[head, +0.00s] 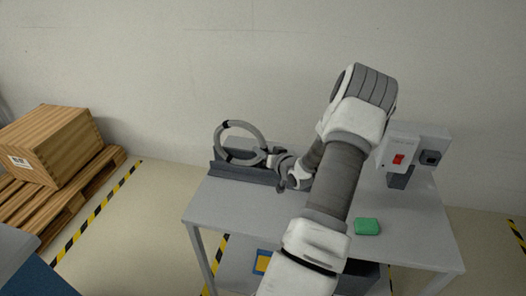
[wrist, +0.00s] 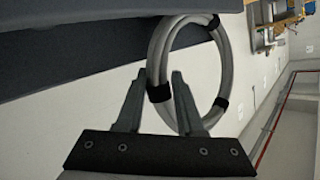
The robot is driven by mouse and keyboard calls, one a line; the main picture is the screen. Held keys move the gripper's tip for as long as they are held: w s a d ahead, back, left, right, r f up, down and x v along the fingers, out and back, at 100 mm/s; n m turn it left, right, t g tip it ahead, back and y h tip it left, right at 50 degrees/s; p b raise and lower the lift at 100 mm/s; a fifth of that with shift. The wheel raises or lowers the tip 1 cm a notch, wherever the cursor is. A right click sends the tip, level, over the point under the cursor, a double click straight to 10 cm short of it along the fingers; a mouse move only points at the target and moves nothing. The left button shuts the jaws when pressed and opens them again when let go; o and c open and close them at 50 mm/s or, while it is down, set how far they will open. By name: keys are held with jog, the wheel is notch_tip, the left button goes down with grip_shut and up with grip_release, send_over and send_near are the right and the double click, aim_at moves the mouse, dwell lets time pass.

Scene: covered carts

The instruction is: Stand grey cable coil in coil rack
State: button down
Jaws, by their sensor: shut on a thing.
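The grey cable coil (head: 232,126) is a ring with black tape bands, standing upright on edge at the left of the cart top. My gripper (head: 271,160) is shut on the coil's right side. In the wrist view the coil (wrist: 223,60) passes between the fingers of my gripper (wrist: 158,84), beside a black band. The coil rack (head: 245,174) is a long dark grey holder along the back left of the cart top. The coil's lower edge is at the rack; I cannot tell whether it rests in it or hangs just above.
The grey cart top (head: 235,205) is clear in front of the rack. A green block (head: 367,227) lies front right. A box with a red switch (head: 398,159) stands back right. A wooden crate (head: 52,146) on a pallet is far left. The wall is close behind.

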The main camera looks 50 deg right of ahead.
jog(key=shift+c, duration=2.3)
grip_release()
jog(key=shift+s, duration=0.1)
jog(key=v, duration=1.7)
jog(key=shift+a+r, duration=0.1)
jog(key=shift+a, duration=0.05)
